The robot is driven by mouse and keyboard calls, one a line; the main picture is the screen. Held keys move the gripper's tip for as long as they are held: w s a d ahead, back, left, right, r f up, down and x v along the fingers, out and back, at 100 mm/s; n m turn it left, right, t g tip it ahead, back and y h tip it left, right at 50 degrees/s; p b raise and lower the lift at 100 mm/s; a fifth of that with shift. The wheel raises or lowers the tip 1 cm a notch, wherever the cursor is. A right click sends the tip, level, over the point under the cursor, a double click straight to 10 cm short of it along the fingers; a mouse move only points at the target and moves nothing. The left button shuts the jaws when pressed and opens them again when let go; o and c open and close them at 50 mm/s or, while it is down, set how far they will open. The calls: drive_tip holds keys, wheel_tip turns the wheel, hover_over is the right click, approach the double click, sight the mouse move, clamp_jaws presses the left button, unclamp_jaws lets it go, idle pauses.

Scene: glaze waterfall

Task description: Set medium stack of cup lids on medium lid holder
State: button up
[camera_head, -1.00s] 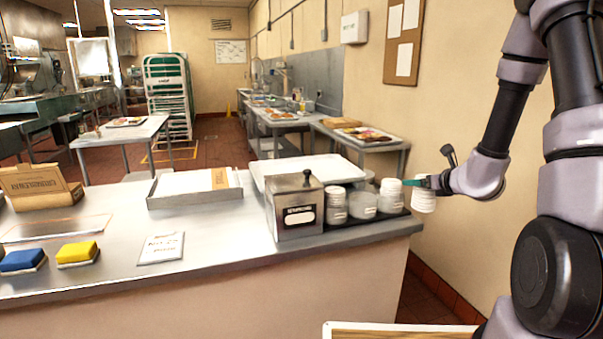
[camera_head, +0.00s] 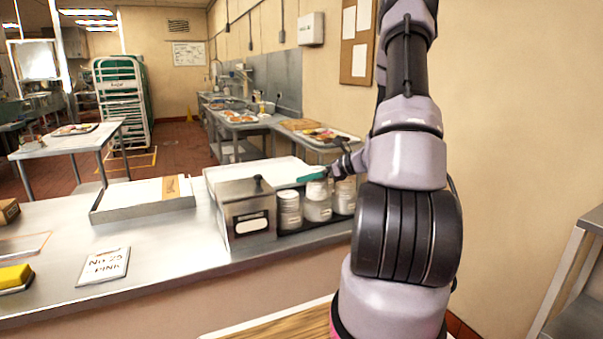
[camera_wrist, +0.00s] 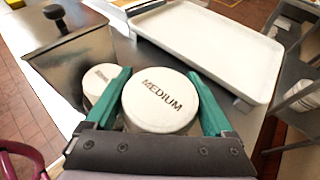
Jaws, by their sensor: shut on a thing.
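The medium stack of cup lids (camera_wrist: 160,108) is white and round, with "MEDIUM" on its top. In the wrist view it sits between the green fingers of my gripper (camera_wrist: 159,90), which is shut on it. In the head view my gripper (camera_head: 314,177) holds the lid stack (camera_head: 317,188) over the middle spot of the row on the counter. The medium lid holder (camera_head: 318,211) shows as a pale cylinder directly below. I cannot tell whether the stack touches it. My arm partly covers this area.
A white stack (camera_head: 289,209) stands left of the held lids, and another (camera_head: 345,197) stands right. A steel box (camera_head: 247,209) with a black knob is at the row's left end. A large white tray (camera_wrist: 212,45) lies behind. A shallow tray (camera_head: 143,200) is farther left.

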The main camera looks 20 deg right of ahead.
sight(311, 192)
drive_tip(key=shift+f, duration=2.65)
drive_tip(key=shift+s+d, duration=0.15)
drive_tip(key=shift+f, duration=0.6)
drive_tip(key=o, duration=1.1)
drive_tip(key=shift+o, duration=0.2)
drive_tip(key=v, duration=1.1)
